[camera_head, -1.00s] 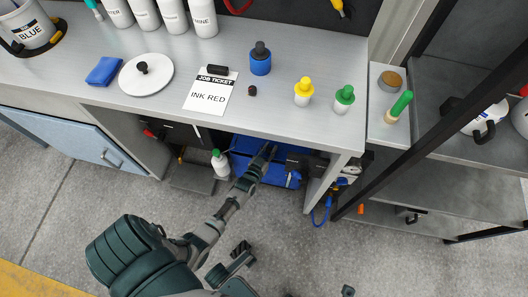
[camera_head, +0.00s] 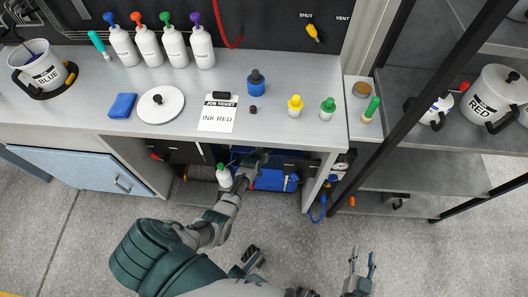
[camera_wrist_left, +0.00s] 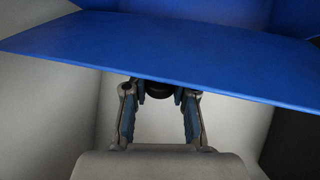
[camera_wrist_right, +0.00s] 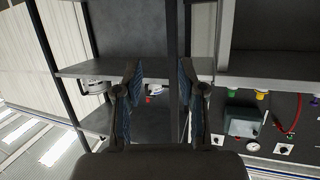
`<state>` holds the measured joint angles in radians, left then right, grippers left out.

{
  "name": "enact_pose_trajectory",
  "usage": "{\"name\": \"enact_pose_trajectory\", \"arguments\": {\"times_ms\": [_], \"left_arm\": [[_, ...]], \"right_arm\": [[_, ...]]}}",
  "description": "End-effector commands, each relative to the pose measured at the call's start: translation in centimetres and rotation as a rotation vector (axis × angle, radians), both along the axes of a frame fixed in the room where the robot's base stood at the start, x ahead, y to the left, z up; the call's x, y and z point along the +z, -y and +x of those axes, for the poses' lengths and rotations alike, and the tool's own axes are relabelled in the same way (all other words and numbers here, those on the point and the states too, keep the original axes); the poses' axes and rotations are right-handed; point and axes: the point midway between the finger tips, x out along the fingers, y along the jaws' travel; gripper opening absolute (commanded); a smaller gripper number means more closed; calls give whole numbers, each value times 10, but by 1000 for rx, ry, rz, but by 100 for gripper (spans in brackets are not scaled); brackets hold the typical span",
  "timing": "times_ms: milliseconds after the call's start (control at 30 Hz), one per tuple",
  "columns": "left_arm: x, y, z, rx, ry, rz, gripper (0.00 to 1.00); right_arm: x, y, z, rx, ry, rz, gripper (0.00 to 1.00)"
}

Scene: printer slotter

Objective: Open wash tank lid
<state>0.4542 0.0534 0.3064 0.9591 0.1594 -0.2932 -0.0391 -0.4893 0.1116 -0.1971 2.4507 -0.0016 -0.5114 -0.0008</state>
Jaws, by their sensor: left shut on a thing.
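The blue wash tank (camera_head: 277,182) sits under the bench, partly hidden by the bench top and my left arm. In the left wrist view, a broad blue panel, seemingly its lid (camera_wrist_left: 160,52), spans the upper part of the picture. A dark knob (camera_wrist_left: 158,91) shows below the panel's edge, between the fingertips. My left gripper (camera_head: 258,158) is shut on this knob; it also shows in the left wrist view (camera_wrist_left: 160,98). How far the lid is tilted is hard to tell. My right gripper (camera_head: 362,258) is open and empty above the floor, in front of the shelf.
The bench top (camera_head: 180,75) overhangs the tank closely. A green-capped bottle (camera_head: 223,176) stands left of it. A blue hose (camera_head: 318,208) hangs at the right. A black-framed shelf (camera_head: 395,205) stands further right. The floor in front is clear.

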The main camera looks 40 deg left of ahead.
Motion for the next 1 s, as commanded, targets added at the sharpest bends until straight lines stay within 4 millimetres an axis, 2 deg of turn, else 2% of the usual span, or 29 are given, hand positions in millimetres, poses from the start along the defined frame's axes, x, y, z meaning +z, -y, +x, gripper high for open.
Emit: {"name": "enact_pose_trajectory", "arguments": {"times_ms": [33,200,367,467,700,867,1000], "left_arm": [[12,-6,6,2,-19,-11,0],[20,-15,20,3,-139,-85,0],[22,-23,32,5,-257,-156,0],[22,-27,38,4,-318,-194,0],[23,-35,51,6,-437,-265,0],[23,-40,58,5,-500,-303,0],[25,-42,63,5,-540,-327,0]], "right_arm": [[-3,3,-4,-2,-54,-17,40],[-24,9,-19,-6,-194,-53,40],[-21,6,-12,-3,-137,-37,40],[-9,1,-2,0,-30,-7,40],[39,-11,14,5,315,94,40],[71,-14,11,5,548,165,40],[94,-13,1,1,722,219,40]]}}
